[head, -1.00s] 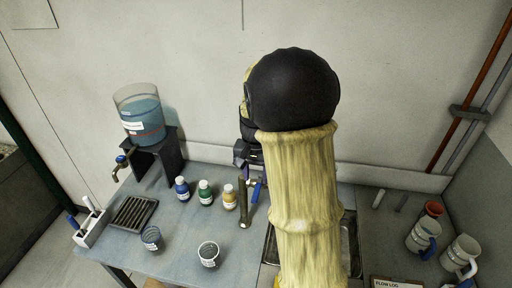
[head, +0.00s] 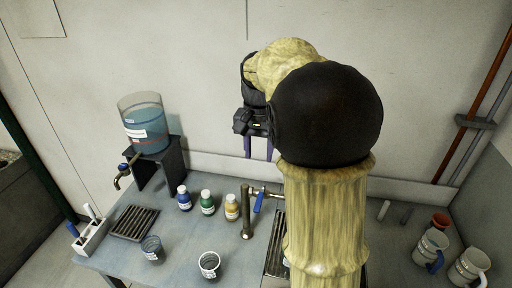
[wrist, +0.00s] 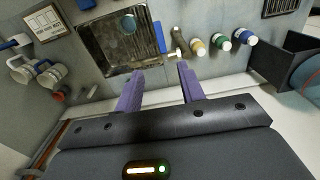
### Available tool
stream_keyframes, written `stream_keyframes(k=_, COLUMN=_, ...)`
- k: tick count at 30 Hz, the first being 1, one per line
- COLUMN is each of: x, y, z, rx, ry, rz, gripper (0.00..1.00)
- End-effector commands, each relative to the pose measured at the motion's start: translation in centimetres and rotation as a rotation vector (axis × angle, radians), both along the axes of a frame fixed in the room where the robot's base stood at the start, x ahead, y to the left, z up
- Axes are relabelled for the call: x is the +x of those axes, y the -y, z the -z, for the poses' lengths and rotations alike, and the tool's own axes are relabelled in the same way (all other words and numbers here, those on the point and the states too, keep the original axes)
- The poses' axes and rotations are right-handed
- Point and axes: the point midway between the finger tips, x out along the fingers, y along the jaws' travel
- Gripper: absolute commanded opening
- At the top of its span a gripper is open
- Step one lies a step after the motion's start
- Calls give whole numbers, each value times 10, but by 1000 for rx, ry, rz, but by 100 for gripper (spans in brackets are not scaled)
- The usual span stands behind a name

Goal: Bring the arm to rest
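My gripper (head: 259,148) is raised above the back of the bench, in front of the wall, with its purple fingers pointing down. In the wrist view its two fingers (wrist: 160,72) stand apart with nothing between them, so it is open and empty. My arm bends over at a black joint and hides part of the sink and bench behind it in the head view.
A water tank (head: 146,130) with a tap stands at the left. Blue, green and yellow bottles (head: 207,202), a faucet (head: 247,215) and two cups are on the bench. The sink (wrist: 92,45) lies below; mugs (head: 430,248) stand right.

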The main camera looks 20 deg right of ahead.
Motion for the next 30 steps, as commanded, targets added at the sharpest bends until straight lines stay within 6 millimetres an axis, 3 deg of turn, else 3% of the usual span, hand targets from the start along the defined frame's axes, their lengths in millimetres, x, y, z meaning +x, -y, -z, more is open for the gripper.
stream_keyframes(k=8, x=-2, y=-3, z=6, rx=0, ry=5, rz=-17, gripper=39)
stream_keyframes(k=14, x=-20, y=-16, z=40, rx=-5, ry=43, rz=-127, gripper=39)
stream_keyframes(k=24, x=-85, y=-53, z=120, rx=-39, ry=152, rz=-429, gripper=39)
stream_keyframes(k=30, x=-125, y=-67, z=150, rx=-65, ry=206, rz=-578, gripper=39)
